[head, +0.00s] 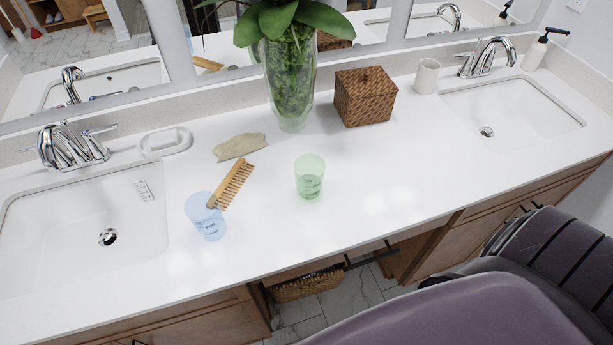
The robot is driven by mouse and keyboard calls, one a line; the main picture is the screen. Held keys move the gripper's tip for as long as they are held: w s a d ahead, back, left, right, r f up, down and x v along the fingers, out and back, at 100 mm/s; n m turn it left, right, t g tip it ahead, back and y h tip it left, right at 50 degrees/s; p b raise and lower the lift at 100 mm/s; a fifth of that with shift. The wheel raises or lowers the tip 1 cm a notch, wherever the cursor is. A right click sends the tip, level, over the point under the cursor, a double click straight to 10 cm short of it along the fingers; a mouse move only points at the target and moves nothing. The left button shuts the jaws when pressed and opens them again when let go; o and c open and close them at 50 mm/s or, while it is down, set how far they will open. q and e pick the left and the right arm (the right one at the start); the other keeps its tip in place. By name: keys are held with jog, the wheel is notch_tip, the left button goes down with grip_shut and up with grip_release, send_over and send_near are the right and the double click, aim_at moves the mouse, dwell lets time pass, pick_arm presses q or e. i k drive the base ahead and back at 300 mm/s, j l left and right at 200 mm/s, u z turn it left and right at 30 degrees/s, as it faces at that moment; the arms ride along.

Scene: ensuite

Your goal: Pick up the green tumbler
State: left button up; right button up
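The green tumbler (309,178) is a translucent pale green cup with dark markings near its base. It stands upright on the white countertop (400,172), in the middle of the head view. A blue translucent tumbler (207,217) stands to its left, nearer the front edge. Neither of my grippers shows in the head view. Nothing touches the green tumbler.
A wooden comb (233,184) lies by the blue tumbler, with a beige stone-like piece (239,146) behind it. A glass vase (290,85) and a woven box (364,97) stand behind. Sinks (85,220) and (512,105) flank the counter. The counter right of the green tumbler is clear.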

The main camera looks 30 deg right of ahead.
aim_at(309, 169)
jog(key=k+j, duration=0.35)
jog(key=k, duration=0.15)
jog(key=k+j+u, duration=0.1)
jog(key=k+j, duration=0.2)
jog(key=k, duration=0.2)
